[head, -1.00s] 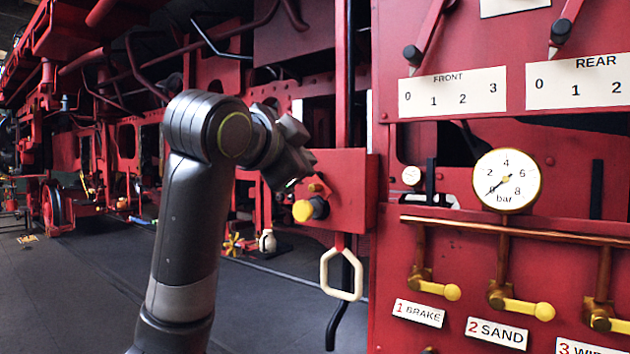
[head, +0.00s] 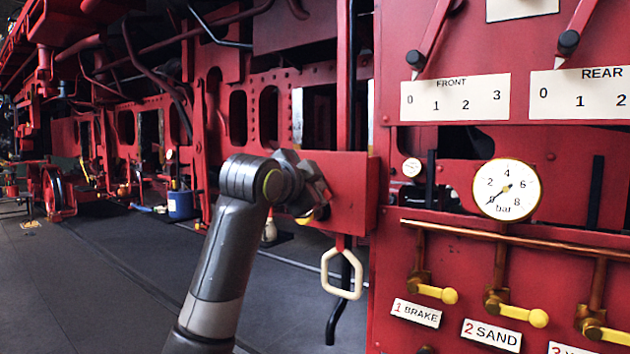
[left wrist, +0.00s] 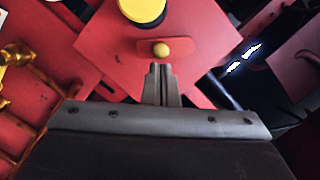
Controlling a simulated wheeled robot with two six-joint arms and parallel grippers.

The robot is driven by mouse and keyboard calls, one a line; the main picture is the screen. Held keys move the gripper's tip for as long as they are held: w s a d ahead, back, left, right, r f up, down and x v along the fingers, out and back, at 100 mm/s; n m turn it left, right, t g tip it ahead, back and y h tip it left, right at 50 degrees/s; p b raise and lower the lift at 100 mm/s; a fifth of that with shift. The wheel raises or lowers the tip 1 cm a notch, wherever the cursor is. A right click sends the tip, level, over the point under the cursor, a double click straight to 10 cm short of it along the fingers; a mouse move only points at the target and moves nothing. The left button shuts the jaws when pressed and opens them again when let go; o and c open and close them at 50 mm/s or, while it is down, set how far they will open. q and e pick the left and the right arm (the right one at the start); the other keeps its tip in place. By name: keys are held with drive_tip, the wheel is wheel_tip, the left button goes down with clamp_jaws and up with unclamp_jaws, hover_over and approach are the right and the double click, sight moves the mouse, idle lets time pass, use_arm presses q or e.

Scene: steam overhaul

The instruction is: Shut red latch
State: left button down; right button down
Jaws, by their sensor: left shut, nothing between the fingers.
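My left gripper (head: 322,192) is shut and empty, in front of the red box (head: 355,180) in the head view. In the left wrist view its closed fingers (left wrist: 160,70) point at a small yellow ball knob (left wrist: 161,49) on a short reddish stub, which looks like the latch, on the red plate (left wrist: 112,42). The fingertips are just short of the ball; I cannot tell whether they touch. A larger yellow cap on a black collar (left wrist: 143,12) sits beyond it. In the head view the gripper hides the latch and most of the cap (head: 305,219). My right gripper is not in view.
A cream loop handle (head: 342,273) hangs below the box. To the right stands a red panel with a pressure gauge (head: 506,189) and yellow-tipped levers (head: 437,293). Open dark floor (head: 80,290) lies to the left.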

use_arm(q)
drive_tip(key=shift+d, duration=0.1)
drive_tip(key=shift+f+m+t+b, duration=0.3)
drive_tip(key=shift+f+m+b, duration=0.2)
drive_tip(key=shift+m+b, duration=0.45)
idle(0.4)
drive_tip(key=shift+f+m+t+b, duration=0.3)
drive_tip(key=shift+f+m+b, duration=0.2)
drive_tip(key=shift+m+b, duration=0.4)
drive_tip(key=m, duration=0.1)
drive_tip(key=a+f+m+b, duration=0.1)
drive_tip(key=m, duration=0.1)
drive_tip(key=m+t+b, duration=0.1)
drive_tip(key=shift+w+a+f+m, duration=0.15)
drive_tip(key=shift+w+m, duration=0.1)
drive_tip(key=shift+w, duration=0.15)
drive_tip(key=shift+w+a+f, duration=0.1)
